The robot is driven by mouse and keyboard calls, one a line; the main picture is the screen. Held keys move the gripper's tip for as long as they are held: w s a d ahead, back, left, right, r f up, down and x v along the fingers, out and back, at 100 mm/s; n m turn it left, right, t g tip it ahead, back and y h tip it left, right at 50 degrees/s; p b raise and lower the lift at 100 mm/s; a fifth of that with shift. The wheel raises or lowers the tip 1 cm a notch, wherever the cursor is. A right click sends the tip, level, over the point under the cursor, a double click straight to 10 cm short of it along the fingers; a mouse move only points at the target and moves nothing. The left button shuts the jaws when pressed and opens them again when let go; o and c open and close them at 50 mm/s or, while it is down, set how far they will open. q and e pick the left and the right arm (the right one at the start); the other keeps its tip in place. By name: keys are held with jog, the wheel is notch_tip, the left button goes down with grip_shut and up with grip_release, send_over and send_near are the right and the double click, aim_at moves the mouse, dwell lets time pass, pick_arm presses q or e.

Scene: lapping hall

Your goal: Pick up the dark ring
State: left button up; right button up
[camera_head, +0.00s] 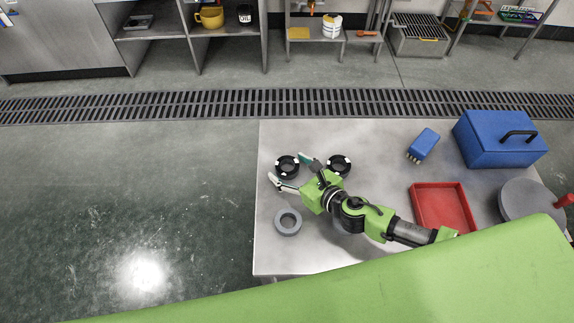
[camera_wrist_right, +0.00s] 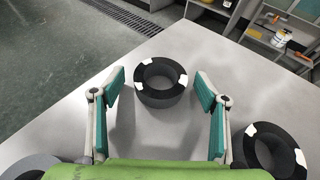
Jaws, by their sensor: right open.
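A dark ring (camera_head: 287,160) with white marks lies flat at the left end of the grey table. In the right wrist view this dark ring (camera_wrist_right: 160,98) is between the two fingertips, with a gap on each side. A second, similar dark ring (camera_head: 339,160) lies to its right; it shows at the lower right of the wrist view (camera_wrist_right: 262,143). My right gripper (camera_head: 288,168) is open and empty, its teal-padded fingers on either side of the first dark ring. My left gripper is not in view.
A lighter grey ring (camera_head: 279,222) lies in front of the first dark ring. The table's left edge is close.

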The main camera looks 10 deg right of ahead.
jog(key=c, duration=1.3)
jog(key=shift+r, duration=0.35)
notch_tip(320, 180, up, 9)
jog(key=shift+r+p, duration=0.2)
jog(key=shift+p, duration=1)
